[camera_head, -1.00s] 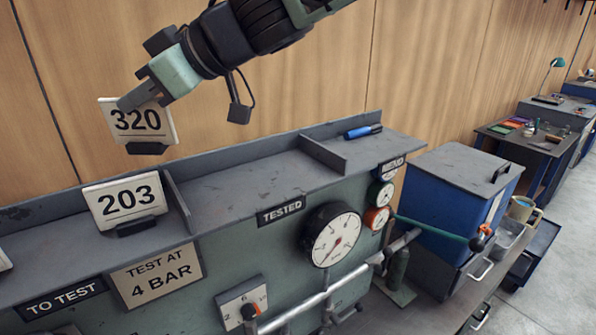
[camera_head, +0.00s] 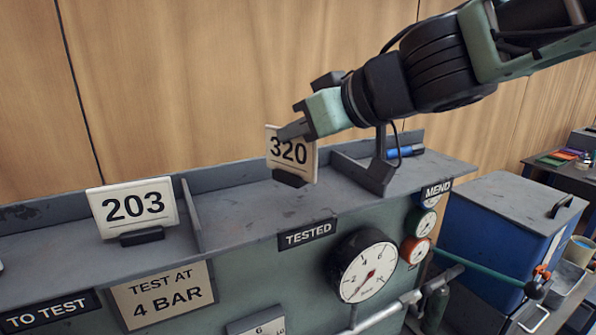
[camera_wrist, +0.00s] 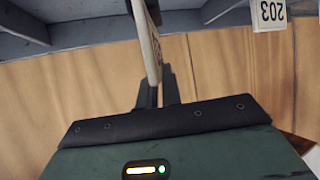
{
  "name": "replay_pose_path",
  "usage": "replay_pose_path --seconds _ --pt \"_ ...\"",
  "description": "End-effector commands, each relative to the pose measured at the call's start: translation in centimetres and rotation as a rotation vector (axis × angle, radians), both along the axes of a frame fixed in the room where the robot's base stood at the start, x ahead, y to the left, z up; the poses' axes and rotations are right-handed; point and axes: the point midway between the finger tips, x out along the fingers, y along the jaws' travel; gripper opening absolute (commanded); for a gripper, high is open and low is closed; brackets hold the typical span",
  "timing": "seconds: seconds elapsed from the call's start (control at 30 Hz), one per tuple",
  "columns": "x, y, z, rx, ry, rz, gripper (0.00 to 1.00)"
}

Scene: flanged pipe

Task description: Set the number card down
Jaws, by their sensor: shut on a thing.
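The number card 320 (camera_head: 296,154) is white with a dark foot and hangs upright, slightly tilted. My gripper (camera_head: 290,133) is shut on its upper part. The card is over the TESTED section of the grey shelf (camera_head: 240,212), close above it; I cannot tell whether its foot touches. In the wrist view the card (camera_wrist: 148,45) shows edge-on between the fingers (camera_wrist: 160,92). Card 203 (camera_head: 133,208) stands on the shelf in the TO TEST section, left of a divider. It also shows upside down in the wrist view (camera_wrist: 268,14).
A low divider (camera_head: 190,215) separates TO TEST from TESTED. Another divider (camera_head: 358,174) stands right of the held card, with a blue object (camera_head: 405,152) beyond it. Gauges (camera_head: 367,268) line the front panel. The shelf between the dividers is otherwise clear.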

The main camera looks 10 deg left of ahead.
Motion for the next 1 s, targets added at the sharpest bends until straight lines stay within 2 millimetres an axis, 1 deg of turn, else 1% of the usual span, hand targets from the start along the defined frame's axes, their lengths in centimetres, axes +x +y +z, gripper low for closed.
replay_pose_path --seconds 0.13,0.33,0.4,0.63,0.77,0.8,0.87,1.0 --pt "0.0 0.0 -1.1 0.000 0.000 0.000 0.00" --pt "0.0 0.0 -3.8 0.000 0.000 0.001 0.00" --pt "0.0 0.0 -4.0 0.000 -0.001 0.000 0.00" --pt "0.0 0.0 -3.7 0.000 -0.001 0.000 0.00" --pt "0.0 0.0 -4.1 0.000 0.000 0.001 0.00" --pt "0.0 0.0 -4.1 0.000 -0.001 0.000 0.12" --pt "0.0 0.0 -4.1 0.000 -0.001 0.000 0.28" --pt "0.0 0.0 -4.1 0.000 -0.001 0.000 0.28"
